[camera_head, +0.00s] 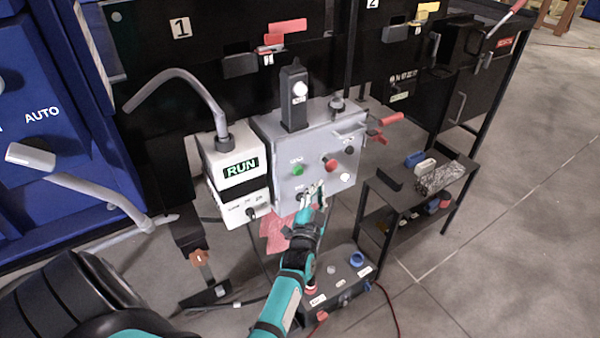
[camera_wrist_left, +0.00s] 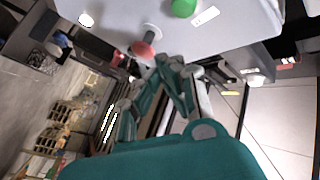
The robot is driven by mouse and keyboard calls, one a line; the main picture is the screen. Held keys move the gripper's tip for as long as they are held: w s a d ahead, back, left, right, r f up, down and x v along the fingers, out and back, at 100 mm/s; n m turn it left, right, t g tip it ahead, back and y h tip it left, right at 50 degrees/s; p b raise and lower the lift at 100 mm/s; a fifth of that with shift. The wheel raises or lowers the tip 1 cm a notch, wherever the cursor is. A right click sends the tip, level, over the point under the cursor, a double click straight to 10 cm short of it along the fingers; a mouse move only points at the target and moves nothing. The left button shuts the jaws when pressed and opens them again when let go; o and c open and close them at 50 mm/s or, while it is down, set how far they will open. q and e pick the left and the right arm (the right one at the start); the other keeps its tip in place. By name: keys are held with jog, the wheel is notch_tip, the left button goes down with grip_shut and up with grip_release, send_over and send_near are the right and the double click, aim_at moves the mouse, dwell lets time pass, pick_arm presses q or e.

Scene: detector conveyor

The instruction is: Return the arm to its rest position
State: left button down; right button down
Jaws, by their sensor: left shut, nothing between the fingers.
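My left gripper (camera_head: 314,190) is in front of the lower edge of the grey control box (camera_head: 270,140). Its fingers are shut and hold nothing; they also show in the left wrist view (camera_wrist_left: 168,72). The box carries a green button (camera_head: 297,170), a red button (camera_head: 330,165) and a white button (camera_head: 345,177). In the left wrist view the red button (camera_wrist_left: 143,48) and the green button (camera_wrist_left: 183,8) appear just beyond the fingers. I cannot tell whether the fingertips touch the box. My right gripper is not in view.
A white box with a RUN display (camera_head: 241,169) stands left of the grey box. A low black rack (camera_head: 405,200) with small parts is at the right. Open floor (camera_head: 510,230) lies farther right.

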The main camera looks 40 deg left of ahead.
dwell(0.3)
pick_arm(q)
jog(key=s+d+f+g+h, duration=0.2)
jog(key=s+d+f+h, duration=0.15)
jog(key=f, duration=0.65)
jog(key=s+d+f+g+h, duration=0.2)
jog(key=d+f, duration=0.3)
jog(key=f, duration=0.5)
jog(key=s+d+f+g+h, duration=0.1)
jog(key=s+d+f+g, duration=0.1)
jog(key=s+f, duration=0.45)
jog(key=s+d+f+g+h, duration=0.1)
jog(key=s+d+f+g, duration=0.15)
jog(key=s+f, duration=0.45)
jog(key=s+f+g, duration=0.3)
jog(key=s+f, duration=0.2)
jog(key=s, duration=0.5)
jog(key=s+a+f+g, duration=0.1)
jog(key=s+f, duration=0.4)
jog(key=s, duration=0.6)
jog(key=s+a+f+g, duration=0.1)
jog(key=s+f+g, duration=0.3)
jog(key=s, duration=0.7)
jog(key=shift+s+a+f+n+g, duration=0.2)
jog(key=shift+f+n+g, duration=0.1)
jog(key=shift+f+g, duration=0.1)
